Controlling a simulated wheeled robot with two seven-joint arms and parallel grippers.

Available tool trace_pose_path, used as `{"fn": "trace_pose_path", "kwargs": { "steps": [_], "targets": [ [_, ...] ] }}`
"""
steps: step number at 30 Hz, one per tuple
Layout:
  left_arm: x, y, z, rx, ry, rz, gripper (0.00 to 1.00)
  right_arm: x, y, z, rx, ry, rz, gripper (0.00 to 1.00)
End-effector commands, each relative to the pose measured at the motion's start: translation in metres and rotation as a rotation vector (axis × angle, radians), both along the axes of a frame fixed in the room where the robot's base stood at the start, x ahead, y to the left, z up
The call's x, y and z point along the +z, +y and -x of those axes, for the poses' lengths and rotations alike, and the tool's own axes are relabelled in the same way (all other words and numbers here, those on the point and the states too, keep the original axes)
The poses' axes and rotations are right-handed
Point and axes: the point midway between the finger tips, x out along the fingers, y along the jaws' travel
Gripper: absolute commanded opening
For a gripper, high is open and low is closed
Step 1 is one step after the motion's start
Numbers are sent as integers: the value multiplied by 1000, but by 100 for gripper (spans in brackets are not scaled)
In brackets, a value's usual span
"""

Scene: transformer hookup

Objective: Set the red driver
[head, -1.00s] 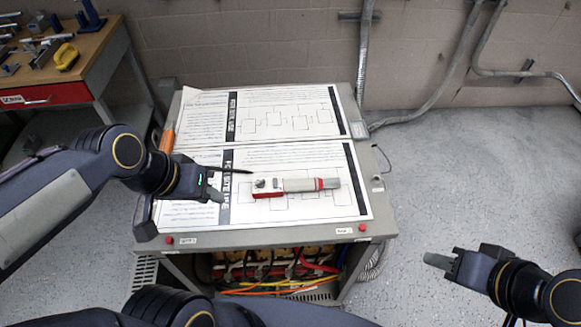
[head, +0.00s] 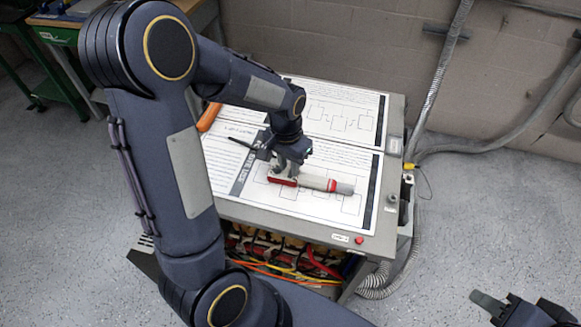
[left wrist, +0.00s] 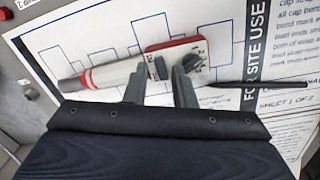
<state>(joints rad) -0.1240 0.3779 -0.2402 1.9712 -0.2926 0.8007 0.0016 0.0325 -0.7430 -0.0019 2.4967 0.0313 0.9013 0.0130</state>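The red-and-white driver (head: 323,183) lies flat on the printed sheet on the bench top. In the left wrist view the driver (left wrist: 115,72) shows a grey tip, red bands, a red-edged body and a dark knob (left wrist: 195,63). My left gripper (head: 288,170) is over its body end and hides part of it. In the left wrist view its two fingers (left wrist: 160,80) are apart, pointing at the body, with the knob beside the right finger. Contact cannot be told. My right gripper (head: 485,299) is at the lower right, away from the bench; its opening is unclear.
A thin black rod (head: 240,143) lies on the sheet left of the driver, and an orange handle (head: 209,117) lies at the bench's left edge. Cables (head: 285,266) show under the bench front. A conduit (head: 437,85) runs up the wall.

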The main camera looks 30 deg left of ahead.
Motion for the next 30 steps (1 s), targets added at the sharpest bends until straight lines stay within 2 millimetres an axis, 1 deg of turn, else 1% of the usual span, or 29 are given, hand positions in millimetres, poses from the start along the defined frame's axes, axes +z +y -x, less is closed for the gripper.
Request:
{"fn": "trace_pose_path", "kwargs": {
  "steps": [1,5,14,19,20,30],
  "targets": [
    [-7,0,1,0,4,0,23,1,0,0,0,0,0,36],
    [-17,-1,0,0,1,0,23,1,0,0,0,0,0,36],
    [-20,-1,0,0,-1,0,23,1,0,0,0,0,0,36],
    [-20,-1,0,1,-1,0,2,1,0,0,0,0,0,36],
    [-20,-1,0,0,-1,0,0,1,0,0,0,0,0,36],
    [-19,-1,0,0,-1,1,0,2,0,0,0,0,0,36]
  ]
}}
